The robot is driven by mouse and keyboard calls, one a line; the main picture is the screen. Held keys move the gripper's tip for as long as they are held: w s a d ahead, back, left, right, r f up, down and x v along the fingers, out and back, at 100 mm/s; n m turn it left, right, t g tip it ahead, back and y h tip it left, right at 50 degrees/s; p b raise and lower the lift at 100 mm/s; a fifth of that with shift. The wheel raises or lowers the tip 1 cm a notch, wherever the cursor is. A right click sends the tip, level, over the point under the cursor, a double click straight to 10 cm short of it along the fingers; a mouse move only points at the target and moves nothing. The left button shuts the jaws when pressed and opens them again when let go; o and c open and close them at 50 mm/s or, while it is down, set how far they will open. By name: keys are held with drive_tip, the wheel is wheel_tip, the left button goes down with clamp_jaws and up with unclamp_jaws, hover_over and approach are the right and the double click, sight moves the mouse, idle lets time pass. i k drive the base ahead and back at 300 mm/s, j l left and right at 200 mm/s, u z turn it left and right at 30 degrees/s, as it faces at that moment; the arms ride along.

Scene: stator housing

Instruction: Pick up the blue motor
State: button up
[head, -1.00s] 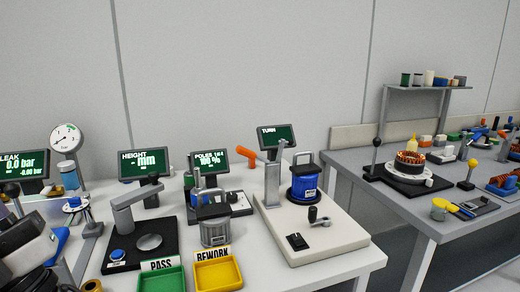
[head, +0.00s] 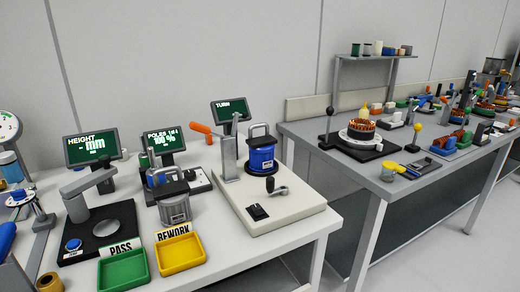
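The white TURN base (head: 310,203) carries a small crank and a black switch in front of the motor. A green PASS tray (head: 121,283) and yellow REWORK tray (head: 180,268) sit at the table's front. A second bench (head: 300,129) with a copper-wound stator stands right, beyond a gap.

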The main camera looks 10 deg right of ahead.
sight(261, 148)
drive_tip(key=i+l+u, duration=0.1)
drive_tip(key=l, duration=0.45)
drive_tip(key=i+l+u, duration=0.15)
drive_tip(key=l, duration=0.45)
drive_tip(key=i+l+u, duration=0.1)
drive_tip(key=l, duration=0.5)
drive_tip(key=i+l+u, duration=0.15)
drive_tip(key=l, duration=0.45)
drive_tip(key=i+l+u, duration=0.1)
drive_tip(key=l, duration=0.55)
